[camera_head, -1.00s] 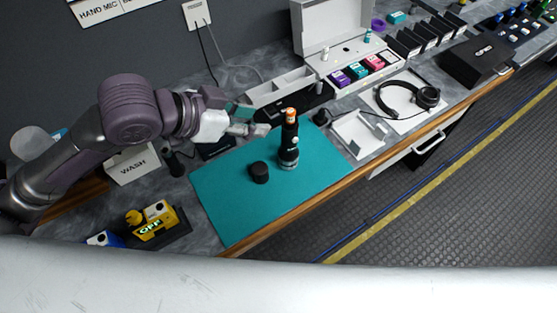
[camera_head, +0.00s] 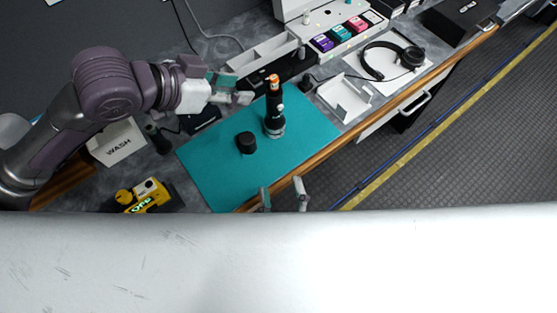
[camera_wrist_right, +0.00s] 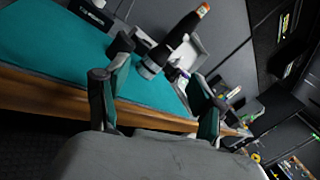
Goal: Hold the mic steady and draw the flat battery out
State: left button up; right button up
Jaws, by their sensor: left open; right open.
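The black mic (camera_head: 274,112) stands upright on the teal mat (camera_head: 205,171). The battery (camera_head: 272,80), orange at its end, shows at the mic's top. Both also show in the right wrist view, the mic (camera_wrist_right: 172,45) tilted in the picture and the orange battery end (camera_wrist_right: 203,9). A round black cap (camera_head: 246,142) stands on the mat left of the mic. My left gripper (camera_head: 246,92) is open just left of the mic's upper part, apart from it. My right gripper (camera_head: 283,190) is open and empty at the table's front edge, short of the mic.
A white tray (camera_head: 345,98) and headphones (camera_head: 392,60) lie to the right. A white box marked WASH (camera_head: 118,143) and a yellow device (camera_head: 146,196) stand at the left. The mat's front part is clear. The wooden table edge (camera_head: 345,140) runs along the front.

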aim_at(275, 117)
jog(key=w+m+h, duration=0.1)
jog(key=w+m, duration=0.1)
jog(key=w+r+m+h, duration=0.1)
jog(key=m, duration=0.1)
jog(key=w+r+m+h, duration=0.1)
jog(key=w+m, duration=0.1)
jog(key=m, duration=0.1)
jog(key=shift+w+a+g, duration=0.35)
jog(key=shift+g, duration=0.05)
jog(key=w, duration=1.3)
jog(key=shift+w+a, duration=0.2)
jog(key=shift+w, duration=0.1)
jog(key=shift+c, duration=0.2)
grip_shut()
